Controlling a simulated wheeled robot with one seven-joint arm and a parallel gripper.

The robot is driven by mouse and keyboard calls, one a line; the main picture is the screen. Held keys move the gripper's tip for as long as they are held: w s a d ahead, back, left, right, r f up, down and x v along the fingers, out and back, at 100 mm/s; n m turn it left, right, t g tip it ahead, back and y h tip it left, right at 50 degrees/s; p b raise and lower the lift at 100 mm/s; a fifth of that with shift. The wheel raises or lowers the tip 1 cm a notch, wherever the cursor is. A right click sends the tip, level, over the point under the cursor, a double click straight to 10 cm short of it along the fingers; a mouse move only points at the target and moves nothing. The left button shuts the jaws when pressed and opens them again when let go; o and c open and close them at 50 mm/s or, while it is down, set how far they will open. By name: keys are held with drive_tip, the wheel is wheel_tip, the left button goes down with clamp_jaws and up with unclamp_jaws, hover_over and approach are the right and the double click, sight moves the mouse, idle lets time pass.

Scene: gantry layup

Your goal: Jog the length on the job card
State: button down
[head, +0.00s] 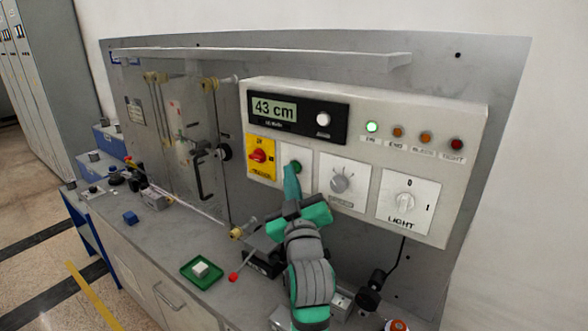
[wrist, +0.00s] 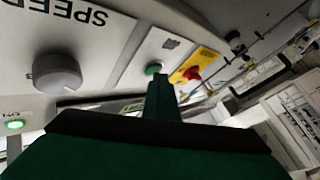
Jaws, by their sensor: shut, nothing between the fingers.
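A grey control box on the back panel carries a length display (head: 274,109) that reads 43 cm. A white knob (head: 323,119) sits beside the display. The button also shows in the wrist view (wrist: 153,69), just beyond the fingertips (wrist: 162,84). I cannot tell whether they touch. No job card is readable.
The leftmost indicator lamp (head: 372,127) glows green; the other lamps look unlit. A green tray (head: 187,268) with a white block, a blue block (head: 130,217) and a red-tipped lever (head: 233,277) are on the bench.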

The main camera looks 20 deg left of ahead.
drive_tip(key=shift+s, duration=0.15)
idle(0.7)
drive_tip(key=shift+s+a, duration=0.3)
drive_tip(key=shift+s, duration=0.4)
drive_tip(key=s, duration=0.1)
drive_tip(key=s+a, duration=0.1)
drive_tip(key=s, duration=0.2)
drive_tip(key=shift+s+a, duration=0.35)
idle(3.6)
